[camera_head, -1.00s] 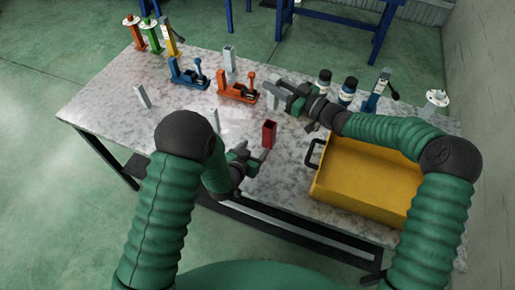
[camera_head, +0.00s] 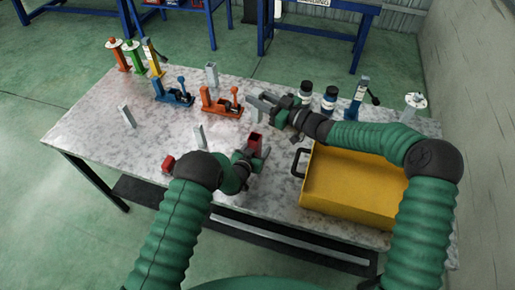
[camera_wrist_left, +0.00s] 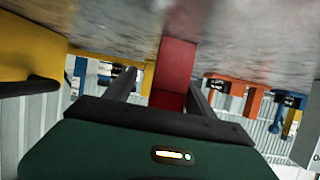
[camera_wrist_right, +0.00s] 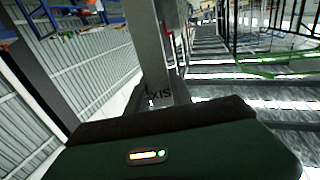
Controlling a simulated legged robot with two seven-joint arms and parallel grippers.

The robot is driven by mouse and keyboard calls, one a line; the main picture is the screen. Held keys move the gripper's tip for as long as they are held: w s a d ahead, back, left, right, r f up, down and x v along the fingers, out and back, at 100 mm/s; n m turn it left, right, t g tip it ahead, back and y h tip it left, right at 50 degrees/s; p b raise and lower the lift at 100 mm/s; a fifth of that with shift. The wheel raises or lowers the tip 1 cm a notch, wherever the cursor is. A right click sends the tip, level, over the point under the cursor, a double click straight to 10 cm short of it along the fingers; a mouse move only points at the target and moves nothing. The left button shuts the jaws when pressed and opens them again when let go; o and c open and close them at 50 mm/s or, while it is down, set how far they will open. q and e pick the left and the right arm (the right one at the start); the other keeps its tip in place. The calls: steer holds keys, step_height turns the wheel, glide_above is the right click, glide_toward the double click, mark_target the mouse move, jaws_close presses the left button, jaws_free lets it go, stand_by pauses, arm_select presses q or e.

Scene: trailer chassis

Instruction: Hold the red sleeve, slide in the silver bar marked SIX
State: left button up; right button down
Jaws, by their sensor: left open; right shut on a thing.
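The red sleeve (camera_head: 255,139) stands upright on the grey table, its open end up. My left gripper (camera_head: 257,158) is open at the sleeve. In the left wrist view the red sleeve (camera_wrist_left: 174,75) lies between the two open fingers (camera_wrist_left: 160,90). My right gripper (camera_head: 268,107) is shut on a silver bar (camera_head: 256,103), above the table and behind the sleeve. In the right wrist view this bar (camera_wrist_right: 147,45) shows between the fingers, with lettering near the jaws that reads like SIX. The bar and sleeve are apart.
A yellow bin (camera_head: 350,185) stands to the right of the sleeve. Other silver bars stand on the table (camera_head: 127,116), (camera_head: 200,137), (camera_head: 212,74). An orange clamp (camera_head: 222,102) and a blue clamp (camera_head: 174,93) stand behind. A red piece (camera_head: 168,163) shows beside my left arm.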

mark_target(253, 91)
arm_select(q)
steer(key=shift+a, duration=0.5)
steer(key=shift+c, duration=0.6)
steer(key=shift+w+a, duration=0.1)
steer(key=shift+a, duration=0.2)
steer(key=c, duration=0.5)
steer(key=shift+d, duration=0.1)
steer(key=c, duration=0.5)
steer(key=shift+d, duration=0.3)
jaws_close()
steer(key=shift+d, duration=0.15)
steer(key=shift+a, duration=0.4)
arm_select(e)
steer(key=r+m+t+h, duration=0.1)
steer(key=m+t+h, duration=0.1)
steer(key=a+r+m+t+h, duration=0.1)
steer(key=m+t+h, duration=0.1)
steer(key=r+m+t+h, duration=0.1)
steer(key=h, duration=0.2)
steer(key=shift+a+r+m+t, duration=0.15)
steer(key=shift+a+m+t, duration=0.1)
steer(key=shift+m+t, duration=0.15)
steer(key=shift+h, duration=0.3)
steer(key=f, duration=1)
steer(key=shift+d+f, duration=0.15)
steer(key=shift+d, duration=0.25)
